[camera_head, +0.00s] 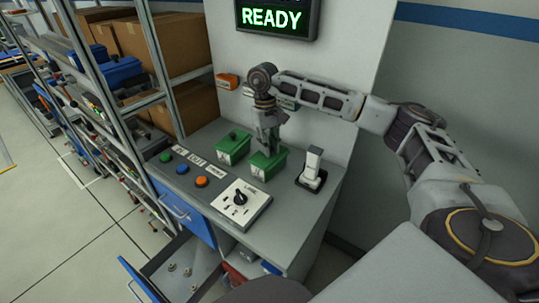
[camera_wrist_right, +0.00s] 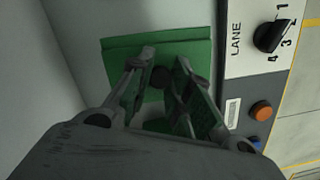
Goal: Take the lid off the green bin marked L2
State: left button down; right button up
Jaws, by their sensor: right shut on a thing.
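Two green bins stand on the grey worktop in the head view, a left one (camera_head: 233,149) and a right one (camera_head: 263,170). I cannot read an L2 mark on either. My right gripper (camera_head: 268,146) points down over the right bin. In the right wrist view, my right gripper (camera_wrist_right: 160,78) is shut on the dark knob (camera_wrist_right: 160,78) of a green lid (camera_wrist_right: 188,52). I cannot tell whether the lid is seated or slightly raised. More green shows behind the fingers, partly hidden. My left gripper is not in view.
A LANE dial panel (camera_head: 240,204) and green, blue and orange buttons (camera_head: 202,182) lie in front of the bins. A white device in a black holder (camera_head: 312,172) stands to the right. A wall panel with a READY sign (camera_head: 277,18) rises behind. A drawer (camera_head: 180,268) is open below.

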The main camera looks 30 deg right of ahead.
jog(key=shift+r, duration=0.2)
notch_tip(320, 180, up, 10)
jog(key=shift+f, duration=0.15)
dwell(0.7)
jog(key=shift+a+f, duration=0.1)
dwell(0.6)
